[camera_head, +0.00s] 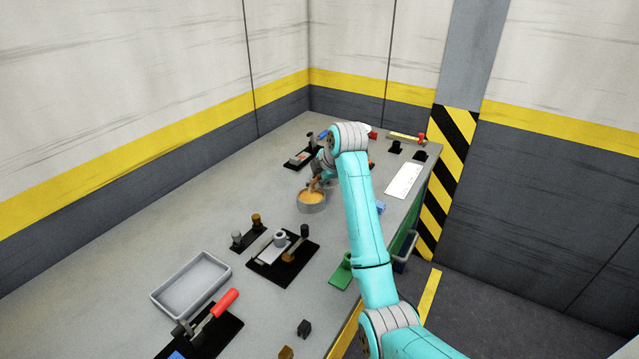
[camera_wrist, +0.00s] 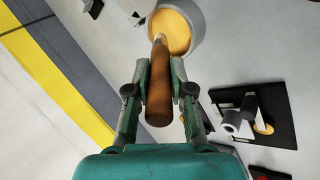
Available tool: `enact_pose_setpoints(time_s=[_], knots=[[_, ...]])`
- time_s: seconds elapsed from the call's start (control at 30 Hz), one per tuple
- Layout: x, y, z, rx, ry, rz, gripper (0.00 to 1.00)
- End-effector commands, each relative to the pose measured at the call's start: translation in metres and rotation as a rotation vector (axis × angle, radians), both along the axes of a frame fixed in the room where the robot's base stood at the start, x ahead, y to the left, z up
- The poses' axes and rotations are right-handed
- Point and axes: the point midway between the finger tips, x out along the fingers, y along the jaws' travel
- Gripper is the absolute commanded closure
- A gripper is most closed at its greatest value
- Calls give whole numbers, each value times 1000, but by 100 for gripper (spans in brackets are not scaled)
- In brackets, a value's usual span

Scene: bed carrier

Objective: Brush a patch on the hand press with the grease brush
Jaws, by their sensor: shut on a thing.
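My gripper (camera_wrist: 161,80) is shut on the grease brush (camera_wrist: 158,95), gripping its brown wooden handle. The brush's far end is at the grey round pot (camera_wrist: 196,38) of orange-yellow grease (camera_wrist: 172,28); its bristles are not clear. In the head view, my gripper (camera_head: 321,177) is partly hidden by my arm, with the brush (camera_head: 313,186) over or in the pot (camera_head: 312,206). I cannot tell for sure which fixture is the hand press. One candidate is the red-handled lever device (camera_head: 213,312) on a black plate at the front left.
A black-based fixture (camera_head: 283,258) with a grey cylinder stands nearer than the pot. An empty grey tray (camera_head: 190,285) lies left, and a green block (camera_head: 342,272) near the bench's right edge. Another black-based fixture (camera_head: 304,157) stands behind the pot. The bench left of the pot is clear.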

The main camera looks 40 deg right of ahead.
Motion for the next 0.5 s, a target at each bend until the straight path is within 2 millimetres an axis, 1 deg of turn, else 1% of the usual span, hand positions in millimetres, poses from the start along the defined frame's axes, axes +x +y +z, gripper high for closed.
enact_pose_setpoints(time_s=[0.5], knots=[[0, 0, 37, -1, -3, 1, 100]])
